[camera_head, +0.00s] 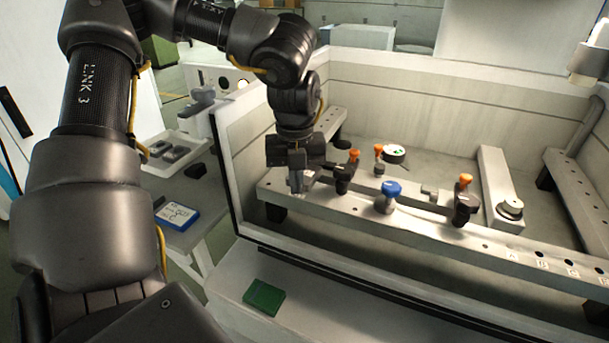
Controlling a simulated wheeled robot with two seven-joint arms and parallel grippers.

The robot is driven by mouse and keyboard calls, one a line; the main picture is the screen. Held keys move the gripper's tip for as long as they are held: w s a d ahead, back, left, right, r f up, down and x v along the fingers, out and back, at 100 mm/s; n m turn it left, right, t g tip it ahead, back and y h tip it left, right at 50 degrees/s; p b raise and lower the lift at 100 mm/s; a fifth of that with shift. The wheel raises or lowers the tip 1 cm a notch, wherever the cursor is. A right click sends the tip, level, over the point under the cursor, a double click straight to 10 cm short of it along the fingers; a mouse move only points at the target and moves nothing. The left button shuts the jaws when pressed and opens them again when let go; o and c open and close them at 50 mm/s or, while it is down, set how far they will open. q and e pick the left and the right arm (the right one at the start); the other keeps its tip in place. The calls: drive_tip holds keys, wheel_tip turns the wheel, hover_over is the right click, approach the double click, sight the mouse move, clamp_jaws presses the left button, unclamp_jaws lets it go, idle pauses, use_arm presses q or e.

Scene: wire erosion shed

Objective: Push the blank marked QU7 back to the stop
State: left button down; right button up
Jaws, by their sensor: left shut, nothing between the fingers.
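My left gripper (297,188) points down at the left part of the front rail (330,203) in the machine tank. Its fingers are shut and hold nothing. A small grey piece (311,177) shows just right of the fingers, partly hidden. I cannot tell whether the fingers touch it. Another small grey block (429,192) sits on the rail side between the blue knob (387,196) and the right black clamp (464,204). No QU7 marking is readable, so I cannot tell which piece is that blank. My right gripper is not in view.
Black clamps with orange knobs (354,156) stand along the rail near the gripper. A round dial (394,154) lies behind. The tank wall (232,165) rises at left. A green box (264,297) lies on the front ledge. A side table holds a tray (153,168) and a blue-edged box (177,216).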

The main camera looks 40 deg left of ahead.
use_arm(q)
drive_tip(key=shift+w+a, duration=0.2)
drive_tip(key=shift+w, duration=0.35)
drive_tip(key=shift+w+a, duration=0.15)
drive_tip(key=shift+w, duration=0.35)
drive_tip(key=shift+s, duration=0.1)
drive_tip(key=shift+s, duration=0.1)
drive_tip(key=shift+s+d+b, duration=0.25)
drive_tip(key=shift+s+b, duration=0.2)
wheel_tip(320, 180, up, 7)
drive_tip(key=p, duration=0.4)
idle(0.6)
